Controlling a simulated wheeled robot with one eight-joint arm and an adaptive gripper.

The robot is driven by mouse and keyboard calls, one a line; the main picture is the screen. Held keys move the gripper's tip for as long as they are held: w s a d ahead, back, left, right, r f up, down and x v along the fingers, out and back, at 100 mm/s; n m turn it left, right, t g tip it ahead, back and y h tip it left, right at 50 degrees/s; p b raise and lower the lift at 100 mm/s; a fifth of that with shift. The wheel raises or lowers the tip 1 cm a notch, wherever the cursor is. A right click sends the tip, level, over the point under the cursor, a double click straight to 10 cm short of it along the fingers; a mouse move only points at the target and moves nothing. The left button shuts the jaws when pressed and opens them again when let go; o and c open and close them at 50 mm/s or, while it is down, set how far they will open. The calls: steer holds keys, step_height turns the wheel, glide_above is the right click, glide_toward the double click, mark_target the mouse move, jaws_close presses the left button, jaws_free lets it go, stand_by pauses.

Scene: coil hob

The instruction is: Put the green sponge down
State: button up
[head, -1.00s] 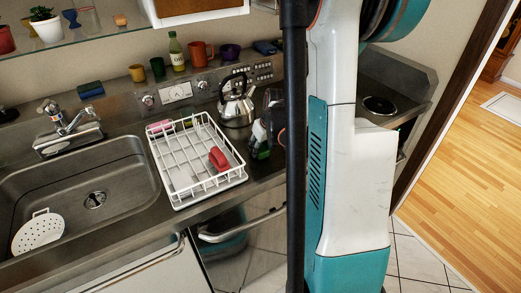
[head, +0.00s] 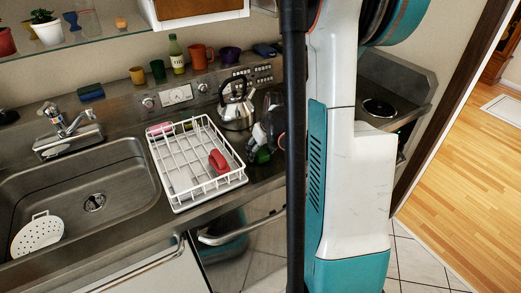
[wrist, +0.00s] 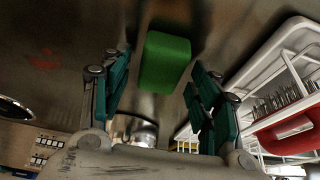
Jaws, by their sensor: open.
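The green sponge (wrist: 165,62) shows in the wrist view, just ahead of and between my fingertips. It appears to rest on the metal counter (wrist: 60,60). In the head view only a small part of the sponge (head: 262,156) shows, to the right of the dish rack. My gripper (wrist: 157,80) is open, with a teal-padded finger on each side and a gap between the fingers and the sponge. In the head view my gripper (head: 268,135) is partly hidden behind a dark vertical bar of my own body.
A white wire dish rack (head: 180,207) holding a red item (head: 218,161) stands left of my gripper. A steel kettle (head: 237,110) stands behind. The sink (head: 90,225) is farther left. The counter's front edge is close.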

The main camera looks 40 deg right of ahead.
steer(key=p+v, duration=0.3)
steer(key=v, duration=0.8)
steer(key=shift+s+r, duration=0.2)
steer(key=shift+r, duration=0.15)
steer(key=shift+a, duration=0.1)
